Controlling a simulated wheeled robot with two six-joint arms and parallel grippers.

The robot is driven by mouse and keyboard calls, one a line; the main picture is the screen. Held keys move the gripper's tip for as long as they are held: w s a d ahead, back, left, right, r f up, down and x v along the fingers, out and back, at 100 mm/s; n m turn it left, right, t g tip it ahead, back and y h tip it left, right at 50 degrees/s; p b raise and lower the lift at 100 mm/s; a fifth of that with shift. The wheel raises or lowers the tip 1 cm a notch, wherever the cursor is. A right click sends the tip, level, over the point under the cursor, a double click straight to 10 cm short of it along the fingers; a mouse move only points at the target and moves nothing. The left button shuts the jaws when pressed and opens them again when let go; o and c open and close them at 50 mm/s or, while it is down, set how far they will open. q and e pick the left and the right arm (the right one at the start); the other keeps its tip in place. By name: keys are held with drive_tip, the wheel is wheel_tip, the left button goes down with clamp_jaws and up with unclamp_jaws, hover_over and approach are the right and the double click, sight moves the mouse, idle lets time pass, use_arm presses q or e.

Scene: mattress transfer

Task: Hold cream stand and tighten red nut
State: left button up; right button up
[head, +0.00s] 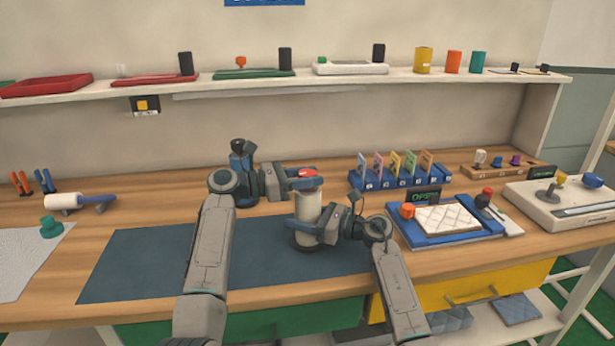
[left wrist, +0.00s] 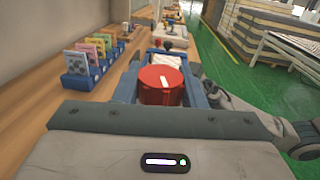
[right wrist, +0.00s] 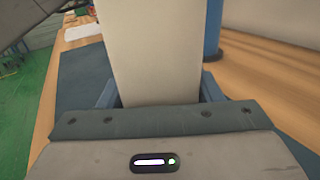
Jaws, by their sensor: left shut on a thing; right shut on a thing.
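My left gripper (head: 303,178) is shut on the nut from the left, one finger on each side. My right gripper (head: 312,231) is shut on the lower part of the stand from the right. The stand (right wrist: 157,50) fills the space between its fingers in the right wrist view. The thread under the nut is hidden.
A blue post (head: 243,165) with a dark top stands behind my left gripper. A blue rack of coloured cards (head: 400,178) and a blue tray with a quilted white pad (head: 447,218) are at right. The mat (head: 150,265) is bare at left.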

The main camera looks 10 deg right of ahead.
sight(306, 172)
use_arm(q)
drive_tip(key=shift+w+g, duration=0.1)
drive_tip(key=shift+g, duration=0.2)
drive_tip(key=shift+w+m+g, duration=0.15)
drive_tip(key=shift+m+g, duration=1.65)
drive_tip(key=shift+g, duration=0.7)
drive_tip(key=shift+a+f+m+g+y, duration=0.1)
drive_tip(key=shift+m+g+y, duration=0.3)
drive_tip(key=shift+g, duration=0.2)
drive_tip(key=o, duration=1)
wheel_tip(306, 172, up, 10)
drive_tip(key=shift+f, duration=0.1)
